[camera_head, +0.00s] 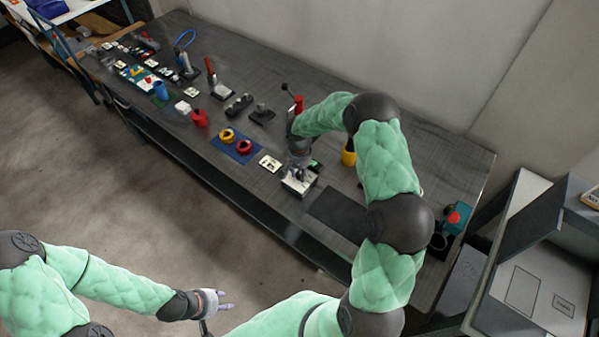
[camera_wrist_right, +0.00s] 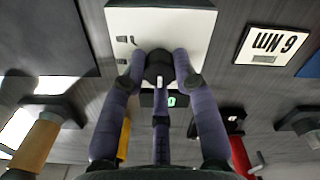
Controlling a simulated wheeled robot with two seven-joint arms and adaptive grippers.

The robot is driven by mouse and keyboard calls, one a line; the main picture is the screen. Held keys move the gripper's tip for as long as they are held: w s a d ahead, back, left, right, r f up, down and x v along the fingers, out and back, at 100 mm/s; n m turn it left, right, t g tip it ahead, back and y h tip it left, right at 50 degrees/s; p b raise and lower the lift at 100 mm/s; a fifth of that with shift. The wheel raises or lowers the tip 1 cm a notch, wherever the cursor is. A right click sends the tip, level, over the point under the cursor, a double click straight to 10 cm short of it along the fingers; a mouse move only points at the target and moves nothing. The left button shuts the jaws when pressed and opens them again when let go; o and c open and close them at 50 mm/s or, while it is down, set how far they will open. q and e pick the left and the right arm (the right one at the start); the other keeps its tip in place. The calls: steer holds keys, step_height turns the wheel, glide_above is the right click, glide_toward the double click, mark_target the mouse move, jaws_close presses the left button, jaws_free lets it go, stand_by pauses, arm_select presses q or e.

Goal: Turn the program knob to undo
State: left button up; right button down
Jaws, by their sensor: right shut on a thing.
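The program knob (camera_wrist_right: 160,65) is a black knob on a white panel (camera_wrist_right: 190,30), seen in the right wrist view. Small dark marks sit on the panel left of the knob. My right gripper (camera_wrist_right: 160,80) has its purple fingers closed around the knob. In the head view my right gripper (camera_head: 297,174) reaches down onto the white device (camera_head: 299,186) near the table's front edge, and it hides the knob there. A small green-lit display (camera_wrist_right: 171,101) shows just behind the knob. My left gripper (camera_head: 222,300) is open and empty over the floor, away from the table.
A white card with upside-down lettering (camera_wrist_right: 272,45) lies beside the device. A blue mat (camera_head: 222,149) with a yellow and a red ring is further left. A dark mat (camera_head: 340,212) lies to the right. Several tools line the table (camera_head: 400,140); a teal box with a red button (camera_head: 455,218) stands at the right end.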

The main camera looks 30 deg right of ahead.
mark_target(299, 173)
steer(key=shift+n, duration=0.3)
steer(key=n, duration=0.3)
steer(key=shift+n, duration=2.1)
steer(key=c, duration=1)
jaws_free()
steer(key=shift+o, duration=0.2)
steer(key=shift+r, duration=0.1)
step_height(299, 173, up, 12)
